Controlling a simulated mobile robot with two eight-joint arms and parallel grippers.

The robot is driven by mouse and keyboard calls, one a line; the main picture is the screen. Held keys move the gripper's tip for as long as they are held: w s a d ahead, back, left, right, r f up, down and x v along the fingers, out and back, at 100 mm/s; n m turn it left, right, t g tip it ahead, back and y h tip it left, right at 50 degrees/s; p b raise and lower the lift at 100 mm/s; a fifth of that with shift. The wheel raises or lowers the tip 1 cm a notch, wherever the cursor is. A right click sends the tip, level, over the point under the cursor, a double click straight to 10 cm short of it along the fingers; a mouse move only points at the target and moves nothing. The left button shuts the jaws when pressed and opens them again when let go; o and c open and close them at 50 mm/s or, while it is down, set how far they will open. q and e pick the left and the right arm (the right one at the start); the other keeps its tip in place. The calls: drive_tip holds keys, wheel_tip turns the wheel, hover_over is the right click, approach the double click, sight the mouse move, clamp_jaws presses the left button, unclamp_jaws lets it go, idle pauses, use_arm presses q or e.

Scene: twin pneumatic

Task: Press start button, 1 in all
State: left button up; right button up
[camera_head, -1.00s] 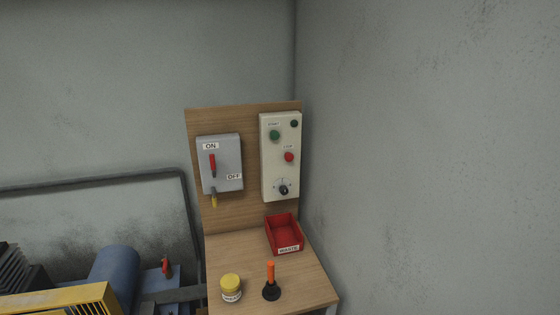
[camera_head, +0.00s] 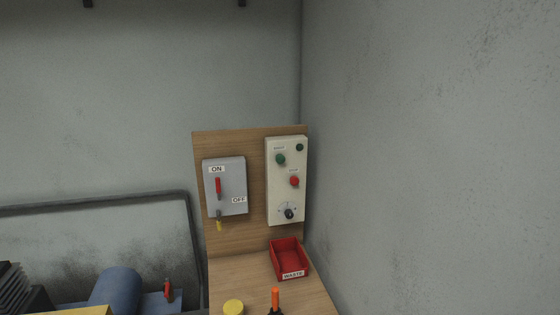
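The green start button (camera_head: 280,160) is on the upper left of a cream control panel (camera_head: 273,193), with a small label above it. The panel is fixed to an upright wooden board (camera_head: 240,238). A red button (camera_head: 294,181) sits lower on the same panel. A black rotary knob (camera_head: 289,214) is near the panel's bottom, and a small dark round fitting (camera_head: 299,147) is at its top right. Neither of my grippers is in the head view.
A grey switch box (camera_head: 233,187) with a red lever (camera_head: 218,187) pointing up to ON hangs left of the panel. A red WASTE bin (camera_head: 292,273), a yellow-lidded jar (camera_head: 233,307) and an orange-handled tool (camera_head: 275,298) stand on the wooden bench below. A blue cylinder (camera_head: 116,289) lies left.

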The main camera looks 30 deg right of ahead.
clamp_jaws()
idle(1.4)
